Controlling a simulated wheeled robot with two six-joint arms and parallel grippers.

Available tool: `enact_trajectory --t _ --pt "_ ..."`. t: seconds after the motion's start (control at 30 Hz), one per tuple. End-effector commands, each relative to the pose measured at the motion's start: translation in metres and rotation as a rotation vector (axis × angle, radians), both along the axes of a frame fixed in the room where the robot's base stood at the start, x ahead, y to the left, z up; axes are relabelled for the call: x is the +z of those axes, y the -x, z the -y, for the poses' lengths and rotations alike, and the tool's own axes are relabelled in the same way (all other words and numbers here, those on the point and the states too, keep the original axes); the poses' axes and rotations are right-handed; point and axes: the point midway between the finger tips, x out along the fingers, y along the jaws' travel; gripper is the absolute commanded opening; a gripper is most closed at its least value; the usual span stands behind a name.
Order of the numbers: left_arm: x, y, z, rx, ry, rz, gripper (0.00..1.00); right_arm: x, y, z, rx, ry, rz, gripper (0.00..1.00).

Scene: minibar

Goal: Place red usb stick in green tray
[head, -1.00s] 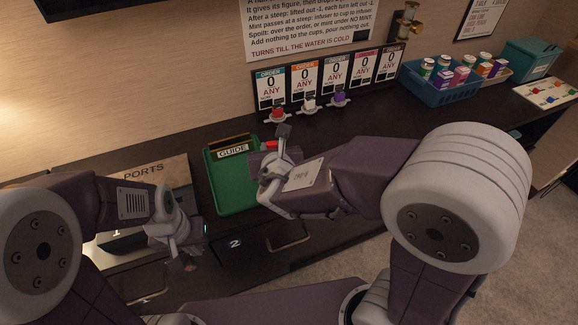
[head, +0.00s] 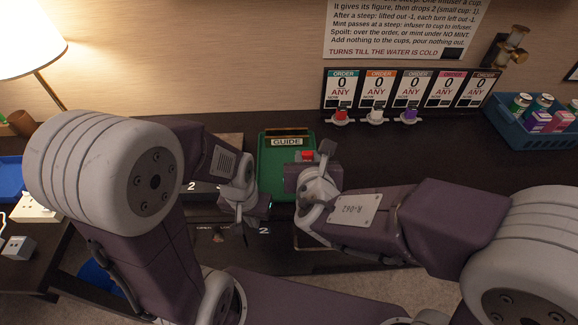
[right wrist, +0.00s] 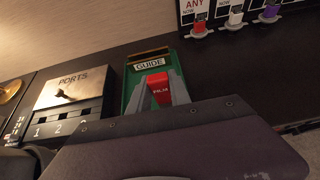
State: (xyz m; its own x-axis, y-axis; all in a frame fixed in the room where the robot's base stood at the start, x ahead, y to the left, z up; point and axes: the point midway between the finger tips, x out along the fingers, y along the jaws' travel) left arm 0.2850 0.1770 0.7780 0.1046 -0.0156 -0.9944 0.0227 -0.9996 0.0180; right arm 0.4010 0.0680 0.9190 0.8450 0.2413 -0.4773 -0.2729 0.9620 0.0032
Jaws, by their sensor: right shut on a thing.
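The red usb stick (head: 307,155) is in my right gripper (head: 308,168), which is shut on it. In the right wrist view the stick (right wrist: 158,88) shows between the two grey fingers, with dark lettering on it. The green tray (head: 272,178) lies on the dark counter. In the head view my right gripper overlaps the tray's right part. In the right wrist view the tray (right wrist: 133,88) shows behind the stick; the height of the stick above it is unclear. My left gripper (head: 243,218) is left of the tray, low at the counter's front; its jaw opening is unclear.
A GUIDE plate (head: 286,142) stands at the tray's back. A PORTS panel (right wrist: 72,90) with numbered slots is left of the tray. A blue bin (head: 530,130) is at far right. Dark counter right of the tray is clear.

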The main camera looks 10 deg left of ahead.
Motion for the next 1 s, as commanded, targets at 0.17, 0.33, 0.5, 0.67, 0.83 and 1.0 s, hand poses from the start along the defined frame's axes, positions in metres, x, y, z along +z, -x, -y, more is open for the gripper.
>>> enact_trajectory --t 0.17,0.33,0.5,0.67,0.83,1.0 --pt "-0.01 0.0 0.0 0.0 0.0 0.0 0.0 -0.026 -0.029 -0.024 -0.002 0.004 -0.001 0.0" --pt "-0.014 0.0 0.0 0.0 0.0 0.0 0.0 -0.046 -0.054 -0.046 -0.001 0.003 -0.002 0.0" --pt "-0.014 0.0 0.0 0.0 0.0 0.0 0.0 -0.056 -0.069 -0.06 0.0 0.002 -0.001 0.0" --pt "-0.015 0.0 0.0 0.0 0.0 0.0 0.0 -0.058 -0.072 -0.063 0.0 0.001 0.0 0.0" --pt "-0.029 0.0 0.0 0.0 0.0 0.0 0.0 -0.089 -0.072 -0.062 0.0 0.004 -0.001 0.0" --pt "-0.03 0.0 0.0 0.0 0.0 0.0 0.0 -0.099 -0.072 -0.063 0.0 0.001 0.0 0.0"
